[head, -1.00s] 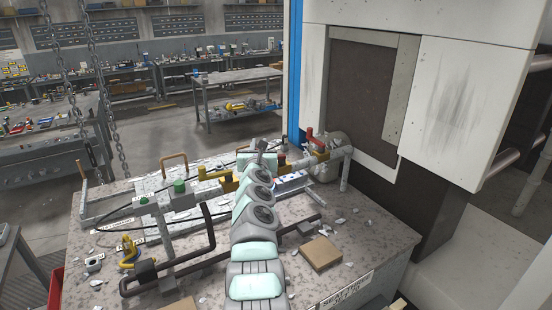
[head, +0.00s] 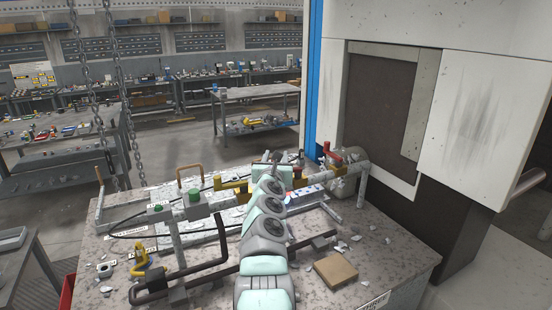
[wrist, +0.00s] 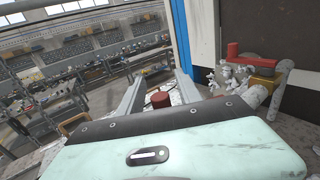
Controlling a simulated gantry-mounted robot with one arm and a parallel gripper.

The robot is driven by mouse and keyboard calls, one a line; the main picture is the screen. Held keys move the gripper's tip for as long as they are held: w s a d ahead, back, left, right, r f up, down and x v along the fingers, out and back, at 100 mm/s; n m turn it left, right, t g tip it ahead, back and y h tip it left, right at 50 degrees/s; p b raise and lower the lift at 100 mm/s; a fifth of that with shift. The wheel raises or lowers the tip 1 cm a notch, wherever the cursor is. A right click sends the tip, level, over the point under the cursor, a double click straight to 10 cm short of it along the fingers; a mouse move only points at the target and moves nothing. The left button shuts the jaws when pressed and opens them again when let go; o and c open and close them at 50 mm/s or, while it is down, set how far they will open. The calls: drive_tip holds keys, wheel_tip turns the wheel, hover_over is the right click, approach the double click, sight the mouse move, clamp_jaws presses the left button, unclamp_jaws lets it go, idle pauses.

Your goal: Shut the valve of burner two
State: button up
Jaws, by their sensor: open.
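My gripper (wrist: 160,82) is open, its two pale fingers apart in the wrist view. A red knob (wrist: 160,100) shows between the fingers, low and close to the gripper body; I cannot tell if they touch it. A red valve handle (head: 330,153) sits on a yellow body at the right end of the pipework. It also shows in the wrist view (wrist: 240,50), right of my gripper and apart from it. A yellow valve (head: 232,186) is left of my arm in the head view. The labels are too small to read, so I cannot tell which valve is burner two's.
The pipes stand on a speckled bench (head: 215,285) with scattered pale bits. Green knobs (head: 192,196), a dark bent pipe (head: 205,266) and a tan block (head: 335,271) are there too. A large white machine (head: 480,110) stands close behind at the right. Chains (head: 118,90) hang at the left.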

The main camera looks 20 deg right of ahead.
drive_tip(key=shift+s+a+p, duration=0.1)
drive_tip(key=shift+a+p, duration=0.05)
drive_tip(key=shift+p, duration=0.65)
drive_tip(key=p+v, duration=0.1)
drive_tip(key=p, duration=0.4)
drive_tip(key=shift+s+a+r+p, duration=0.1)
drive_tip(key=shift+s+p, duration=0.2)
drive_tip(key=shift+s, duration=0.1)
drive_tip(key=shift+s+a+r+p, duration=0.1)
drive_tip(key=shift+s+r+p, duration=0.2)
drive_tip(key=shift+p, duration=0.35)
drive_tip(key=p+v, duration=0.2)
drive_tip(key=f+p+v, duration=0.1)
drive_tip(key=p+v, duration=0.1)
drive_tip(key=shift+a, duration=0.1)
drive_tip(key=shift+p+v, duration=1.2)
drive_tip(key=shift+v, duration=0.8)
